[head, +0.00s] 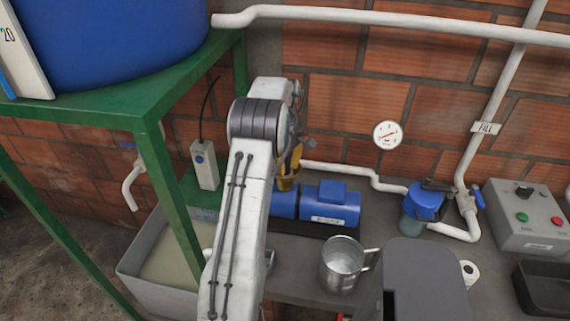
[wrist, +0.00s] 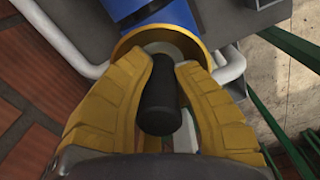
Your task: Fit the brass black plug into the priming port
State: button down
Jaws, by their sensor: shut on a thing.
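My gripper (wrist: 165,66) has yellow fingers, closed on the black plug (wrist: 160,104), which shows as a dark cylinder between them in the wrist view. Beyond the fingertips is a round brass-coloured pump housing (wrist: 150,36) with a blue body behind it. The priming port itself is hidden behind the plug and fingers, so I cannot tell whether the plug touches or sits in it. In the head view my gripper (head: 290,168) is partly behind my arm, just above the left end of the blue pump (head: 330,207). The plug is hidden there.
A steel mug (head: 342,268) stands on the bench in front of the pump. A blue-topped filter (head: 422,203), white pipes and a control box (head: 530,218) are to the right. A green stand (head: 160,165) with a blue tank and a grey water trough (head: 140,275) are left.

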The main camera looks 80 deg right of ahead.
jog(key=shift+f, duration=0.15)
jog(key=c, duration=1.1)
grip_release()
notch_tip(320, 180, up, 12)
jog(key=shift+r+p, duration=0.2)
jog(key=shift+p, duration=0.2)
jog(key=shift+s, duration=0.15)
